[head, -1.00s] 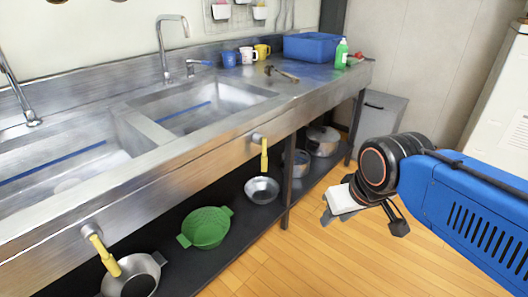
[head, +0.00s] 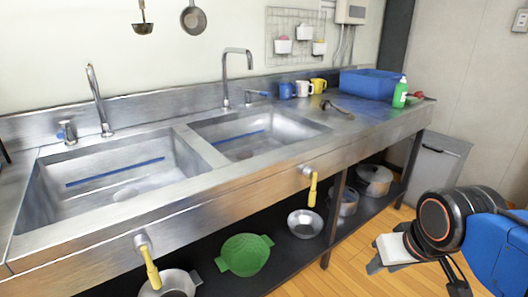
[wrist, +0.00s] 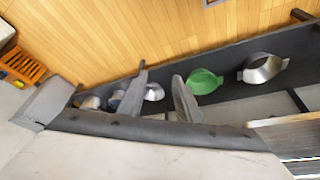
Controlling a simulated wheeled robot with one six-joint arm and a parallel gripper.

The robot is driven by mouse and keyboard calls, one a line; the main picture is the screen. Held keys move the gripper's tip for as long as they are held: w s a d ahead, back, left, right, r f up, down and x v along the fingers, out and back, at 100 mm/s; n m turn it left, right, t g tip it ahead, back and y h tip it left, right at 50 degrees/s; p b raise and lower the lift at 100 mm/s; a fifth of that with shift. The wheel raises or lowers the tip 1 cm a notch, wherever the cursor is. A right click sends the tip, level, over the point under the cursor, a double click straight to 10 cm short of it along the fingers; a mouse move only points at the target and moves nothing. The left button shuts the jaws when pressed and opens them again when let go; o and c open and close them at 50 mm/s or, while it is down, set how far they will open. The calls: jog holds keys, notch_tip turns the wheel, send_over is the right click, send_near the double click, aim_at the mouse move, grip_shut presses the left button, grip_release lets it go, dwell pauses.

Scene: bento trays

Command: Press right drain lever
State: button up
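The right drain lever (head: 312,188) has a yellow handle that hangs down from a round metal mount on the sink's front panel, below the right basin (head: 262,137). A similar left lever (head: 151,266) hangs tilted below the left basin (head: 110,185). My gripper (head: 415,275) is to the right of and lower than the right lever in the head view, clear of it. In the wrist view my gripper (wrist: 159,75) has its two fingers apart with nothing held between them. I cannot make out either lever in the wrist view.
A shelf under the sink holds a green colander (head: 244,254), a metal bowl (head: 305,223) and pots (head: 374,180). A table leg (head: 335,220) stands right of the lever. A grey bin (head: 437,168) is beyond the sink's end. Wooden floor (head: 340,275) lies open in front.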

jog(key=shift+w+r, duration=0.1)
jog(key=shift+w, duration=0.05)
grip_shut()
jog(key=w+r+n+g+y, duration=0.1)
jog(key=w+r+n+y, duration=0.1)
jog(key=w, duration=0.7)
jog(key=w+r+n+g+y, duration=0.1)
jog(key=w+r+g+y, duration=0.1)
jog(key=w, duration=0.7)
jog(key=w+d+n+y, duration=0.1)
jog(key=w+d, duration=0.2)
jog(key=w, duration=0.5)
jog(key=w+d+f+n+y, duration=0.1)
jog(key=w+d+y, duration=0.1)
jog(key=w, duration=0.6)
jog(key=shift+w+d+f+n, duration=0.3)
jog(key=shift+w+d, duration=0.05)
jog(key=shift+d, duration=0.3)
